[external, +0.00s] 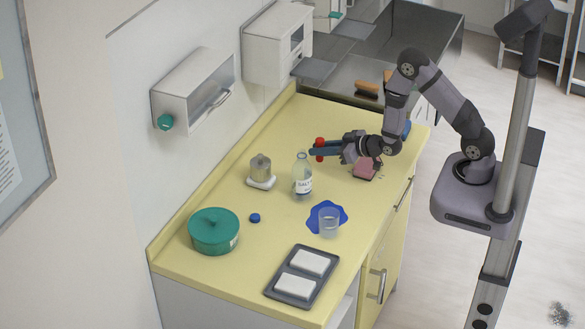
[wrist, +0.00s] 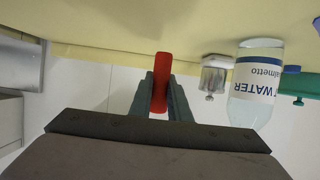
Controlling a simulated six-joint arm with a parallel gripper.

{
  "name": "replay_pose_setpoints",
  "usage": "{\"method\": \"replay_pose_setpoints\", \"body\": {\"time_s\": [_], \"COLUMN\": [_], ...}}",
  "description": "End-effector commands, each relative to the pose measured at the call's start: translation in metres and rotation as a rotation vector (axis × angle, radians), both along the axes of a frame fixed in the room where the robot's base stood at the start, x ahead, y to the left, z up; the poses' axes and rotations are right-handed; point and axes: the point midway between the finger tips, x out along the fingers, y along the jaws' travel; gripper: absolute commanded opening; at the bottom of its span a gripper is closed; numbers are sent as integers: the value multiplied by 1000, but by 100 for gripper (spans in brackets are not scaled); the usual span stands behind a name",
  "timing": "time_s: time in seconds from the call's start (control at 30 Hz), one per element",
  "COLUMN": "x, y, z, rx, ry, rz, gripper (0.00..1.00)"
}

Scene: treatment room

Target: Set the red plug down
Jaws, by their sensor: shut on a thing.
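The red plug (external: 319,149) is held between the fingertips of my gripper (external: 322,150), above the yellow counter. In the wrist view the red plug (wrist: 161,83) stands between the two fingers of my gripper (wrist: 161,90), which are shut on it. The salt water bottle (external: 302,178) stands on the counter just below and to the left of the plug in the external view. The plug's far side is hidden.
On the yellow counter (external: 200,262) are a metal container (external: 261,170), a blue cap (external: 255,218), a green lidded pot (external: 213,231), a clear cup (external: 329,221) on a blue patch, a dark tray (external: 273,294) with white blocks, and a pink block (external: 364,170).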

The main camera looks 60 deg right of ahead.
Motion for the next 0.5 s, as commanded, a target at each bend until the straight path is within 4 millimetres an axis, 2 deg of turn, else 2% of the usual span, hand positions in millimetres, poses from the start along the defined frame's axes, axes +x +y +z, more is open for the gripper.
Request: {"method": "replay_pose_setpoints", "body": {"time_s": [0.17,0.5], "x": [-1,0], "y": [0,0], "z": [-7,-35], "rx": [0,0], "ry": [2,1], "rz": [0,0], "gripper": [0,0]}}
